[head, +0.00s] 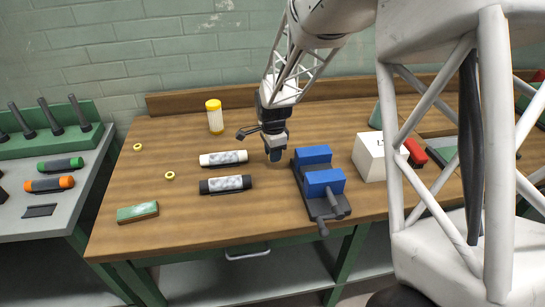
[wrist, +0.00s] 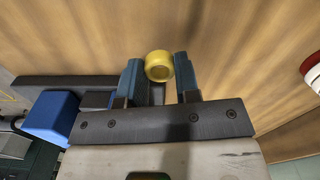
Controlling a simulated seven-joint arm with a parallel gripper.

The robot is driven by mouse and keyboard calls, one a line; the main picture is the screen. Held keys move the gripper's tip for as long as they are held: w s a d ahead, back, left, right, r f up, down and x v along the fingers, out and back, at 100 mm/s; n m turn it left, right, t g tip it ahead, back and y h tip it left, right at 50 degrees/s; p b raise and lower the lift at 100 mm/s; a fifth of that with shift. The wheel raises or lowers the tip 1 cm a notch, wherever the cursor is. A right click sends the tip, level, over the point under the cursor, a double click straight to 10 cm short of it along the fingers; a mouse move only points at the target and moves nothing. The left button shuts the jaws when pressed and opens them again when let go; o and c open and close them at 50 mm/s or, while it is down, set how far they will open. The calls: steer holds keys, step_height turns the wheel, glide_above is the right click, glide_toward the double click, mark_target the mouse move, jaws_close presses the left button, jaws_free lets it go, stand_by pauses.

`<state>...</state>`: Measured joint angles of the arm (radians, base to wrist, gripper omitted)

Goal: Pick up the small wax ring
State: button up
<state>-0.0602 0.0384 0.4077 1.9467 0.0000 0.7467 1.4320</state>
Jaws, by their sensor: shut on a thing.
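In the wrist view my gripper (wrist: 159,72) is shut on a small round yellow wax ring (wrist: 159,66), held between the two blue-grey fingertips. In the head view my gripper (head: 275,154) points down over the bench, just left of the blue vise; the held ring cannot be made out there. Two other small yellow rings lie on the wooden bench top at the left, one farther back (head: 138,147) and one nearer (head: 170,175). Whether the held ring touches the bench is not clear.
The blue vise (head: 325,183) stands close to the right of my gripper, with a white box (head: 370,157) beyond it. A white tube (head: 223,158) and a black tube (head: 225,184) lie to the left. A yellow-capped container (head: 215,117) stands behind. The wooden bench (head: 120,185) is clear around the loose rings.

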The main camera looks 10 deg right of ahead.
steer(key=s, duration=0.5)
steer(key=s+r, duration=0.1)
steer(key=s, duration=0.4)
steer(key=s+d, duration=0.1)
steer(key=s, duration=0.4)
steer(key=shift+s+r, duration=0.15)
steer(key=shift+a, duration=0.15)
stand_by(0.5)
steer(key=a, duration=0.5)
steer(key=s+a, duration=0.1)
steer(key=a, duration=0.5)
steer(key=s+a+r, duration=0.1)
steer(key=a, duration=0.5)
steer(key=shift+s+r, duration=0.1)
steer(key=shift+s, duration=0.1)
steer(key=shift+n, duration=0.4)
steer(key=s+a, duration=0.2)
steer(key=a, duration=0.2)
steer(key=s+a, duration=0.2)
steer(key=a, duration=0.3)
steer(key=s+a+r, duration=0.1)
steer(key=s+a, duration=0.2)
steer(key=a, duration=0.2)
steer(key=shift+r, duration=0.1)
steer(key=shift+s+a, duration=0.45)
steer(key=shift+a, duration=0.3)
steer(key=shift+w, duration=0.1)
glide_above(136, 210)
steer(key=shift+f, duration=0.7)
